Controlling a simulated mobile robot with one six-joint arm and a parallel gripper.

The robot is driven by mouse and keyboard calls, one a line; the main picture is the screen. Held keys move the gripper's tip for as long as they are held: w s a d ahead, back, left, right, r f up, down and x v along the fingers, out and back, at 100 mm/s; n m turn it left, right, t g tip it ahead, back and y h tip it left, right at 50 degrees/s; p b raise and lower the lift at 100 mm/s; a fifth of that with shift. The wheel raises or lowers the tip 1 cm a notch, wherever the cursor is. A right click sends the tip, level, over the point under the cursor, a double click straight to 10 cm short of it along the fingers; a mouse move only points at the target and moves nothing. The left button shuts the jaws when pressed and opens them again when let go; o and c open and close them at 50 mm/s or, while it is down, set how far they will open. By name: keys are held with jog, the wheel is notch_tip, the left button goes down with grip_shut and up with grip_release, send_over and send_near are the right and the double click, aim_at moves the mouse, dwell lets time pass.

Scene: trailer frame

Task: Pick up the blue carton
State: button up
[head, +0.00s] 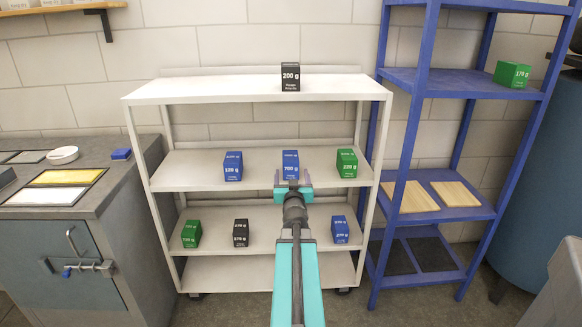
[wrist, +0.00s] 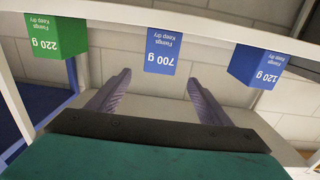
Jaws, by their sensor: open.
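Several blue cartons are in view. One marked 700 g (head: 290,162) stands upright in the middle of the white rack's second shelf, and it shows upside down in the wrist view (wrist: 163,50). Another blue carton, marked 120 g (head: 233,166), stands to its left and also shows in the wrist view (wrist: 258,68). A third blue carton (head: 339,231) is on the shelf below, at the right. My gripper (head: 293,184) is open and empty, in front of the 700 g carton. In the wrist view its fingers (wrist: 158,78) point toward that carton, one on each side, apparently not touching it.
A green carton (head: 347,163) stands right of the 700 g one. A black carton (head: 290,77) is on the top shelf; green (head: 191,233) and black (head: 241,233) ones stand below. A blue rack (head: 430,82) stands at the right, a grey counter (head: 95,199) at the left.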

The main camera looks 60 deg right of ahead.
aim_at(290, 156)
jog(key=shift+d+r, duration=0.1)
dwell(0.3)
jog(key=shift+x, duration=4.2)
jog(key=shift+d, duration=0.1)
jog(key=shift+b+x, duration=0.4)
jog(key=shift+x, duration=2.15)
jog(key=shift+w, duration=0.1)
jog(key=c, duration=1.7)
jog(key=shift+c, duration=0.2)
